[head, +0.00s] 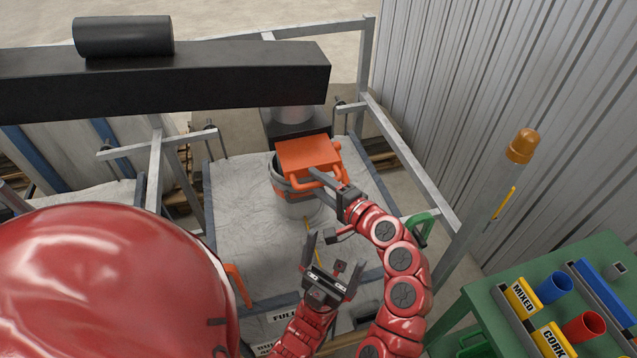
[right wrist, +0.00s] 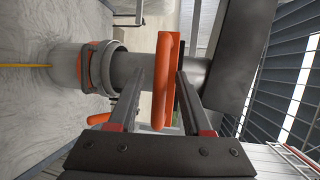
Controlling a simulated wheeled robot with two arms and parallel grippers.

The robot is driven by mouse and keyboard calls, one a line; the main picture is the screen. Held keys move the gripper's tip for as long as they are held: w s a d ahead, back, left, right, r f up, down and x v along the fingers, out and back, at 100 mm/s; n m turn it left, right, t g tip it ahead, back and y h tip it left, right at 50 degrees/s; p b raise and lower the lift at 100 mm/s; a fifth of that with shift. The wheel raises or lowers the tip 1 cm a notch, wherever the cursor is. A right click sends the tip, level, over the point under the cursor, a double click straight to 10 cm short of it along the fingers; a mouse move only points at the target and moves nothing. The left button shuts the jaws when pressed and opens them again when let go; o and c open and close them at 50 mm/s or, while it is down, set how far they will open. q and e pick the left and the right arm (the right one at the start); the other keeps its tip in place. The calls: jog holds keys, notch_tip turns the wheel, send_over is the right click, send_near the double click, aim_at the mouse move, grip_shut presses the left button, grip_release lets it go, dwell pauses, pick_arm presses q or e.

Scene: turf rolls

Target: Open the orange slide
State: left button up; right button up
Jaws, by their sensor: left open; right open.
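The orange slide (head: 305,153) is a flat orange plate with a tubular handle, sitting over a round grey and white spout (head: 297,208) in the middle of the head view. My right gripper (head: 318,179) is open at the handle. In the right wrist view the orange handle (right wrist: 165,110) stands between the two open fingers, with no clear grip on it. My left gripper (head: 333,262) is open and empty, below and apart from the slide, over the pale bag. Contact between the right fingers and the handle cannot be told.
A pale bulk bag (head: 240,215) lies under the spout inside a grey metal frame (head: 385,135). A black beam (head: 230,75) crosses the upper left.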

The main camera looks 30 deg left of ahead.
jog(key=b+v, duration=0.6)
jog(key=v, duration=1.1)
jog(key=shift+d, duration=0.2)
